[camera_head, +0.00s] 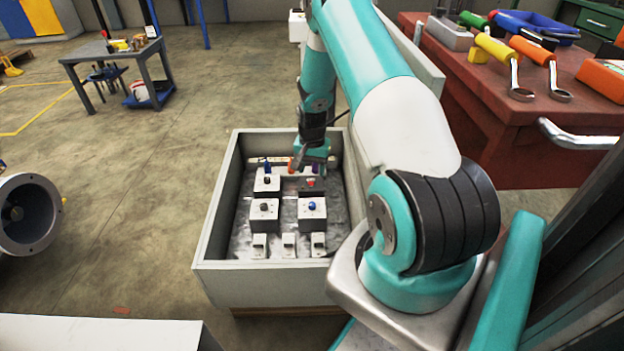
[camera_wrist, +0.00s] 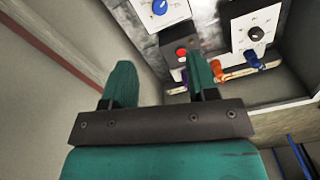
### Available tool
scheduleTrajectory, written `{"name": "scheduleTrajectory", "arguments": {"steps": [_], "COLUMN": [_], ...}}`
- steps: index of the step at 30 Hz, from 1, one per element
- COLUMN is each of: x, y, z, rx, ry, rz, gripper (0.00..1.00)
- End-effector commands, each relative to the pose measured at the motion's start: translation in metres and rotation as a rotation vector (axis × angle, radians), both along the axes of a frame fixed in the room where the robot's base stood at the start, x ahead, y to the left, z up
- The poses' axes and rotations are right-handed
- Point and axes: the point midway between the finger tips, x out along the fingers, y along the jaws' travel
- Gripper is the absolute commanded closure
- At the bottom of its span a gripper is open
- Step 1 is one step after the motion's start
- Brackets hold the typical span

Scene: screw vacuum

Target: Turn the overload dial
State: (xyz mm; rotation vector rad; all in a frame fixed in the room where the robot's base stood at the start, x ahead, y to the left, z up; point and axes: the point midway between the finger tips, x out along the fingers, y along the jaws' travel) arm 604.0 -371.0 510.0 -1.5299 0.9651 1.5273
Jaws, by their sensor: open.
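The panel lies in an open grey box and holds several dials on white blocks. A blue dial (camera_head: 312,206) is at the right, a black dial (camera_head: 264,208) at lower left and a dark dial (camera_head: 267,180) at upper left. The wrist view shows the blue dial (camera_wrist: 160,7) at the top edge and a black dial (camera_wrist: 257,34) at upper right. No label naming the overload dial is readable. My gripper (camera_head: 308,160) is over the box's far part. In the wrist view my gripper (camera_wrist: 160,62) is open, its fingers apart and empty, with one finger beside the red button.
A red button (camera_wrist: 181,52) and small orange (camera_wrist: 216,70) and blue (camera_wrist: 255,60) levers lie near the right finger. The grey box wall (camera_head: 222,200) rises around the panel. A red workbench (camera_head: 505,90) with tools stands at right; open floor lies at left.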

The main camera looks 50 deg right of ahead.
Motion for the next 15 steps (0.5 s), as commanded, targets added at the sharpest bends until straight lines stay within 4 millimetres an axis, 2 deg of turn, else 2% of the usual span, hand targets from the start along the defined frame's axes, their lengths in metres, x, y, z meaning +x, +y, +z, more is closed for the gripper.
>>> {"name": "scheduleTrajectory", "arguments": {"steps": [1, 6, 15], "x": [0.0, 0.0, 0.0], "y": [0.0, 0.0, 0.0], "z": [0.009, 0.021, 0.022], "rx": [0.0, 0.0, 0.001], "ry": [0.0, 0.0, 0.0], "rz": [0.0, 0.0, 0.0], "gripper": [0.47, 0.47, 0.47]}}
